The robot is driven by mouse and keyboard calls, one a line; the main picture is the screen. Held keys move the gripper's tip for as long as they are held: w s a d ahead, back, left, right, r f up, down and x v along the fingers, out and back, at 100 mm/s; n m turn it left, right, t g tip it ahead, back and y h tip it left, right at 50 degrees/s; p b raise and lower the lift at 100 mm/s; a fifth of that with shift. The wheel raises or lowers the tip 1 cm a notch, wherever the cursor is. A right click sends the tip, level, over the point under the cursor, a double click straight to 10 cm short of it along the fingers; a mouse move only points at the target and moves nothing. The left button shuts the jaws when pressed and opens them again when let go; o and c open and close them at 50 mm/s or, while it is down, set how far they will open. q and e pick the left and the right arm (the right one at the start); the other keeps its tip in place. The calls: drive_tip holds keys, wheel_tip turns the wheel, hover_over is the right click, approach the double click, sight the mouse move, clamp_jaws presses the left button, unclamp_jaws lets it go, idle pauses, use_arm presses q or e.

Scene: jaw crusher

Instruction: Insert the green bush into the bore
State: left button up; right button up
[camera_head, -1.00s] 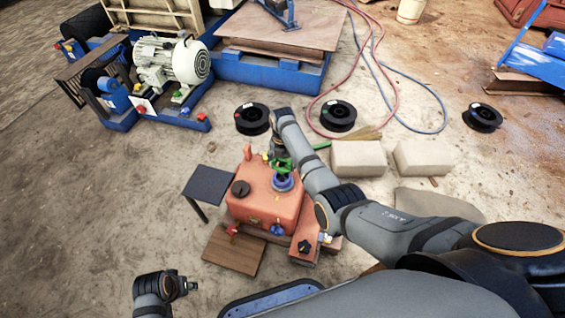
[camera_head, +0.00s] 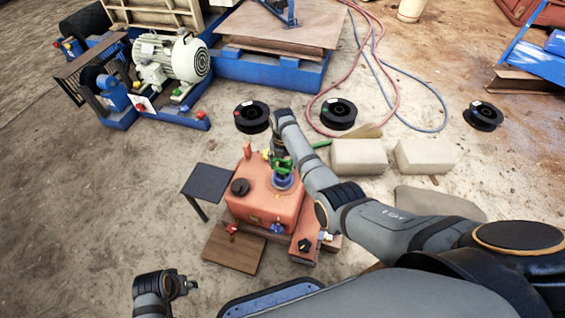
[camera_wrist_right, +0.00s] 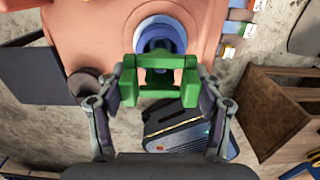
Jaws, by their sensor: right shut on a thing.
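The red-orange crusher housing (camera_head: 262,205) stands on the floor in the middle of the head view. A blue ring (camera_head: 282,183) around a dark bore is on its top, and it also shows at the top of the right wrist view (camera_wrist_right: 160,37). My right gripper (camera_head: 280,160) is shut on the green bush (camera_wrist_right: 160,82), one finger on each side. In the head view the bush (camera_head: 282,167) is over or at the ring; its lower end is hidden, so I cannot tell whether it has entered the bore. My left gripper (camera_head: 188,286) is low at the left, away from the housing, its jaws too small to read.
A small dark table (camera_head: 208,183) stands left of the housing, with a brown board (camera_head: 234,249) in front. Pale blocks (camera_head: 358,157) lie behind my right arm. Black spools (camera_head: 252,117) and a motor rig (camera_head: 172,60) are farther back. The left floor is clear.

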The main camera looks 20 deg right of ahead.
drive_tip(key=shift+f+b, duration=1.8)
drive_tip(key=shift+f, duration=0.95)
drive_tip(key=o, duration=1.5)
drive_tip(key=shift+r, duration=0.1)
wheel_tip(320, 180, up, 12)
drive_tip(key=shift+f, duration=0.1)
